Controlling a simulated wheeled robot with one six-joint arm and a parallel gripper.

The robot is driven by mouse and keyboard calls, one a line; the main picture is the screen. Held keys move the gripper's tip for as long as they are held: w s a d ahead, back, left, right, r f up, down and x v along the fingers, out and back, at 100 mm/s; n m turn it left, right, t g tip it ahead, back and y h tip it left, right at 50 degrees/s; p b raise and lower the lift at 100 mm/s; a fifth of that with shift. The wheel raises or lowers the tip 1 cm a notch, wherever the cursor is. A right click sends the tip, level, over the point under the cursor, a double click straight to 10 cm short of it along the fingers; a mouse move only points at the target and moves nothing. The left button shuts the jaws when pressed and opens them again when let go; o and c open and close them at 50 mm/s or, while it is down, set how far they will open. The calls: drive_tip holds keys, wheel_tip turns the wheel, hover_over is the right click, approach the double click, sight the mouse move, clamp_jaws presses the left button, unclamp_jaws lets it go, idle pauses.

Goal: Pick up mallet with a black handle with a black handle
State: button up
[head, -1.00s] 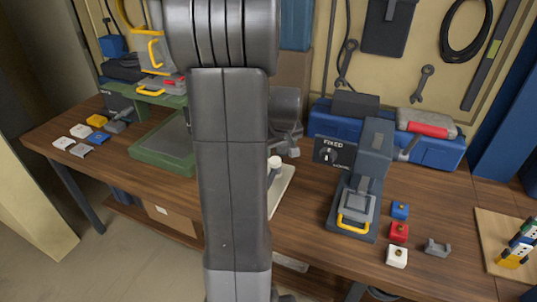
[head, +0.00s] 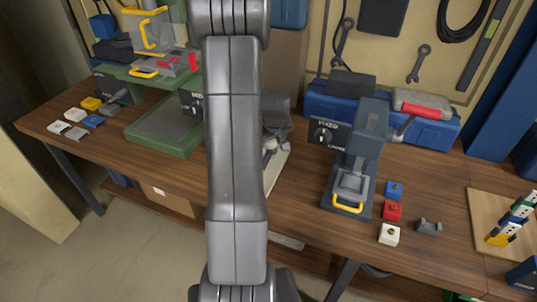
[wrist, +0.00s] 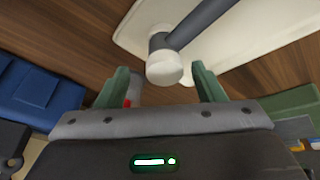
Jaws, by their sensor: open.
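The mallet (wrist: 164,66) has a pale white head with a grey band and a dark handle running up and to the right in the wrist view. It lies over a white board (wrist: 265,45) on the wooden bench. My gripper (wrist: 160,72) is open, its two green fingers apart on either side of the mallet head in that picture. Nothing is held, and I cannot tell how far above the mallet the fingers are. In the head view my arm hides most of the gripper and mallet; a pale bit of the mallet head (head: 270,145) shows at its right edge.
A green-based fixture (head: 165,130) stands left. A blue toolbox (head: 420,130) stands behind. Bare bench lies along the front.

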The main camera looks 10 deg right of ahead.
sight(271, 141)
drive_tip(key=shift+a+p+x, duration=0.15)
drive_tip(key=shift+p+x, duration=0.1)
drive_tip(key=shift+x, duration=0.85)
drive_tip(key=shift+a+p+x, duration=0.1)
drive_tip(key=shift+p+x, duration=0.15)
drive_tip(key=shift+x, duration=0.9)
clamp_jaws()
